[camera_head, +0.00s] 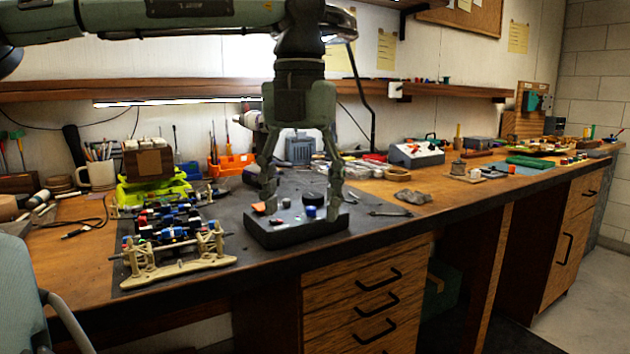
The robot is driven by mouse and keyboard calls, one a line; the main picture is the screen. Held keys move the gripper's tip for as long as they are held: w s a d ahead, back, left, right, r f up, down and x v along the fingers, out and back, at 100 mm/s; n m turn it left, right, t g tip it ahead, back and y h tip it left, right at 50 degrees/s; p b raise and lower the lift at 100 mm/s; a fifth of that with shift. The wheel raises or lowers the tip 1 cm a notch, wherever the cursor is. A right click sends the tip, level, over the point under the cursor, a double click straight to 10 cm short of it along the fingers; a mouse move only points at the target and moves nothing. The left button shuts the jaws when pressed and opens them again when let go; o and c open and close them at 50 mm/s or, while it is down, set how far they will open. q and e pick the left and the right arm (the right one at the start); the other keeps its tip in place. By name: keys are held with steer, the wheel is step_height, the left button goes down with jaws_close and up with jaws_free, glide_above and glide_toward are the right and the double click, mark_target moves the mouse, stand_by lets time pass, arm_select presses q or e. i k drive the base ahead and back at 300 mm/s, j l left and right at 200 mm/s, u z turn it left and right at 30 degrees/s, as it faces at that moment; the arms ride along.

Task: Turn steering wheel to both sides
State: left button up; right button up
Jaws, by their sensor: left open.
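A dark grey control box (290,238) stands on the black mat near the bench's front edge. A black round knob (314,198), probably the steering wheel, sits on its top, with small blue and red parts around it. My left gripper (302,204) points straight down over the box. It is open, with one finger on each side of the knob; I cannot tell whether either finger touches it. The racecar chassis (180,262), beige with blue and black parts, stands to the left on the mat. My right gripper is not in view.
A lime-green car body or tray (152,190) lies behind the chassis. An orange tool holder (232,163) stands behind the mat. A pair of pliers or similar tool (390,212) lies right of the box. A white mug (97,175) is at the left.

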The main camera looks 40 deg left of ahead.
mark_target(308, 199)
steer(key=i+j, duration=0.7)
steer(key=j, duration=0.2)
